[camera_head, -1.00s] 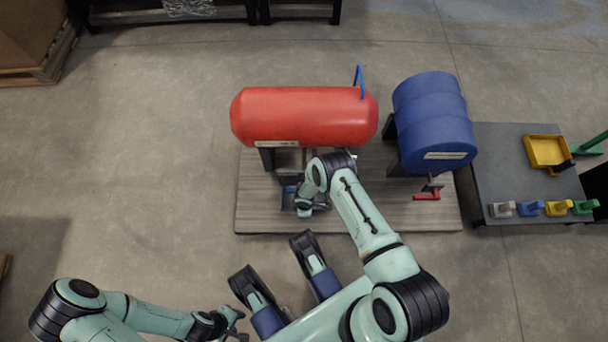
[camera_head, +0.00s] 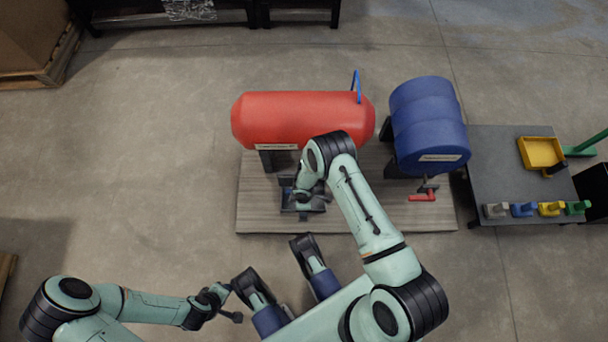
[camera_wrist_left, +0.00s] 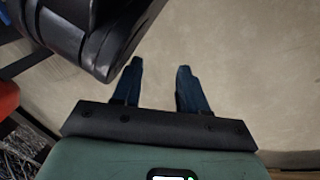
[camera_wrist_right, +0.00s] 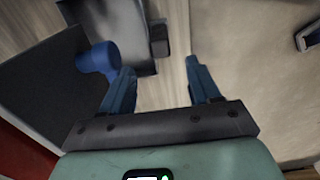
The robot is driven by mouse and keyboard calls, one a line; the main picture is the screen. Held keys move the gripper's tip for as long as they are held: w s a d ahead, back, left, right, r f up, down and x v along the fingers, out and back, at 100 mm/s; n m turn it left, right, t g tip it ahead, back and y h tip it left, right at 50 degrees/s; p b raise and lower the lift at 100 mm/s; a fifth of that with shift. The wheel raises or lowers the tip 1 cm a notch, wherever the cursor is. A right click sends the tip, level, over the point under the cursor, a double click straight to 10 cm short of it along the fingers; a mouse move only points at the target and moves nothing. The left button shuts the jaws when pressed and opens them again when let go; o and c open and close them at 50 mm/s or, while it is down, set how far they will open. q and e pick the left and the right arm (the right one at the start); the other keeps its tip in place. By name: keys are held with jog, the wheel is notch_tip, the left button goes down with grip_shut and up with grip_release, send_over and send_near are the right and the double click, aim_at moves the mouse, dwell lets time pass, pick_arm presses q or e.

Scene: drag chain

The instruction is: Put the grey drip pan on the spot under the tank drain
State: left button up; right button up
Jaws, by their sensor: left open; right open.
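The grey drip pan (camera_head: 288,207) sits on the wooden-look platform below the red tank (camera_head: 290,118), partly hidden by my right arm. In the right wrist view, a grey pan-like piece (camera_wrist_right: 118,28) with a dark block (camera_wrist_right: 159,39) at its side lies beyond my fingertips. A blue fitting (camera_wrist_right: 97,60) shows at its left, probably the drain. My left gripper (camera_wrist_left: 160,70) is open and empty above the floor.
A blue drum (camera_head: 430,125) stands right of the red tank, with a red-handled valve (camera_head: 422,197) below. A dark table (camera_head: 490,160) at the right holds a yellow tray (camera_head: 541,152) and several coloured pieces. The floor left of the platform (camera_head: 345,222) is clear.

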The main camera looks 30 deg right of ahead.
pick_arm(q)
jog(key=shift+w+d+r+t, duration=0.1)
jog(key=shift+w+r+t, duration=0.2)
jog(key=shift+w+r, duration=0.35)
pick_arm(e)
jog(key=s+a+r+m+t+y, duration=0.1)
jog(key=s+r+m+t+y, duration=0.1)
jog(key=s+r+m, duration=1)
jog(key=s+m, duration=0.1)
jog(key=m, duration=0.3)
jog(key=shift+s+a+m, duration=0.2)
jog(key=shift+s+m, duration=0.15)
jog(key=shift+m, duration=0.05)
